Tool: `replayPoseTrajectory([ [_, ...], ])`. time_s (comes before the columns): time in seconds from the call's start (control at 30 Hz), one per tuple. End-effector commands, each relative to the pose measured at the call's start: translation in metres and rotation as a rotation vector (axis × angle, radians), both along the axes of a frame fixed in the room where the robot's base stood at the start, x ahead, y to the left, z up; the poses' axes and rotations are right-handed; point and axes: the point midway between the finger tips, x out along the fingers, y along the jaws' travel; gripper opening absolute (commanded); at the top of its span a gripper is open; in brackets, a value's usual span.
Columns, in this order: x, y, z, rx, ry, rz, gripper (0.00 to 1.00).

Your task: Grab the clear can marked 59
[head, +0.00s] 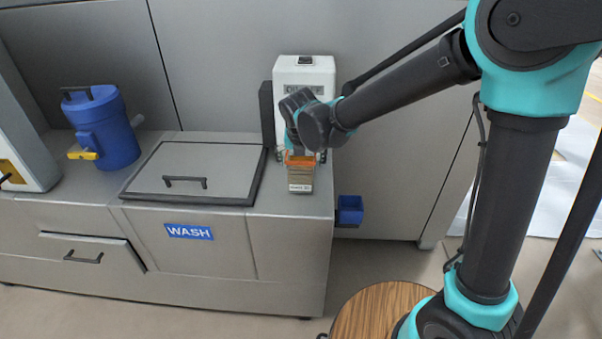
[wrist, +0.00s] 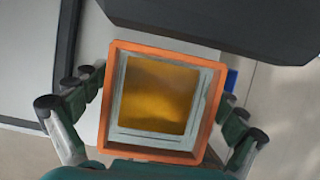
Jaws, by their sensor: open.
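A clear, square can (head: 301,178) with an orange rim and brown-amber contents stands on the metal counter at its right end. A small pale label is on its lower front, too small to read, so I cannot confirm the 59. In the wrist view I look down into the can (wrist: 158,95), with its orange rim around the amber inside. My gripper (wrist: 158,112) is open, with one finger to the left of the can and one to the right. In the head view my wrist hides part of the gripper above the can.
A white machine (head: 304,72) stands right behind the can. A lidded basin (head: 190,172) with a WASH sign (head: 189,231) is to the left. A blue canister (head: 105,130) stands further left. A small blue bin (head: 350,210) hangs at the counter's right end. A round wooden top (head: 375,312) is in front.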

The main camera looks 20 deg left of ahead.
Motion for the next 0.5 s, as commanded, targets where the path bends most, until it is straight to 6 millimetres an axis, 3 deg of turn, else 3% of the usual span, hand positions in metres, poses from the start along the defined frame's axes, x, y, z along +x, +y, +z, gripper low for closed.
replayPoseTrajectory([
  [0.27,0.0008,0.0001,-0.0022,0.000,0.000,0.000,0.95],
  [0.5,0.0007,0.0002,-0.0020,0.000,0.000,0.000,0.66],
])
